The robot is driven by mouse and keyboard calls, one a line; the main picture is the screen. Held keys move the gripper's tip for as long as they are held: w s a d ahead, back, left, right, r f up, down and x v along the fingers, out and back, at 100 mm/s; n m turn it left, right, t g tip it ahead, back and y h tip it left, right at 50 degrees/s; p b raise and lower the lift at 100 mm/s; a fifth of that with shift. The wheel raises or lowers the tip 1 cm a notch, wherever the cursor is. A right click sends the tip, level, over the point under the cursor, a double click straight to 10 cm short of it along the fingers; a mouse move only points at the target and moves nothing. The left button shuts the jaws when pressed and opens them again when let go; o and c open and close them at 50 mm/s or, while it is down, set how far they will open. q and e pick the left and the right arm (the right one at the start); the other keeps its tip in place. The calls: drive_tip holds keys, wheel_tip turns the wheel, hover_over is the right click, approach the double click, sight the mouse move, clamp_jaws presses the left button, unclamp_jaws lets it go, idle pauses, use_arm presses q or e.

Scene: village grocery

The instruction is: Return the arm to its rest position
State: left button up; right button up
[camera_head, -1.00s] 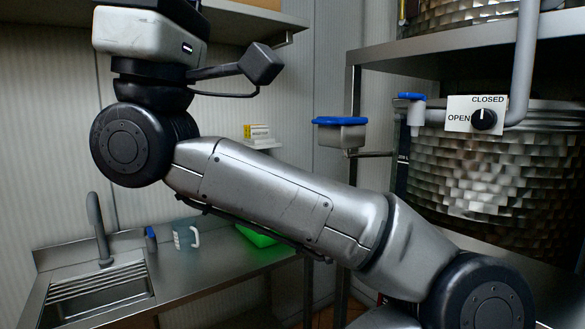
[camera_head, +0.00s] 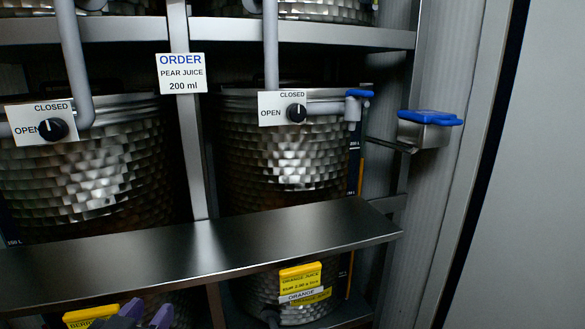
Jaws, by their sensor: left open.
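Only the tips of my left gripper (camera_head: 146,316) show, at the bottom edge left of centre. They are two purple-grey fingertips, apart from each other, in front of the lower part of the tank rack. I see nothing between them. The rest of the left arm is below the picture. My right gripper is not in view.
A steel shelf (camera_head: 200,252) crosses in front of two metal tanks, with valve knobs (camera_head: 296,113) and (camera_head: 53,129). An order sign (camera_head: 182,73) reads pear juice, 200 ml. A blue-lidded box (camera_head: 430,117) is on the right. An orange juice label (camera_head: 300,278) hangs below.

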use_arm(q)
drive_tip(key=s+d+f+m+g+h+p, duration=0.15)
drive_tip(key=s+f+g, duration=0.25)
drive_tip(key=f, duration=0.7)
drive_tip(key=s+d+f+g+y+p, duration=0.1)
drive_tip(key=s+f+g+p, duration=0.2)
drive_tip(key=f, duration=0.8)
drive_tip(key=s+f+g+p, duration=0.1)
drive_tip(key=s+f+g, duration=0.2)
drive_tip(key=s+f, duration=0.5)
drive_tip(key=s+f+g+p, duration=0.1)
drive_tip(key=s+f+g, duration=0.25)
drive_tip(key=s, duration=0.85)
wheel_tip(320, 180, up, 38)
drive_tip(key=p, duration=3.8)
drive_tip(key=shift+w+f, duration=0.2)
drive_tip(key=shift+f, duration=0.05)
drive_tip(key=shift+t, duration=0.25)
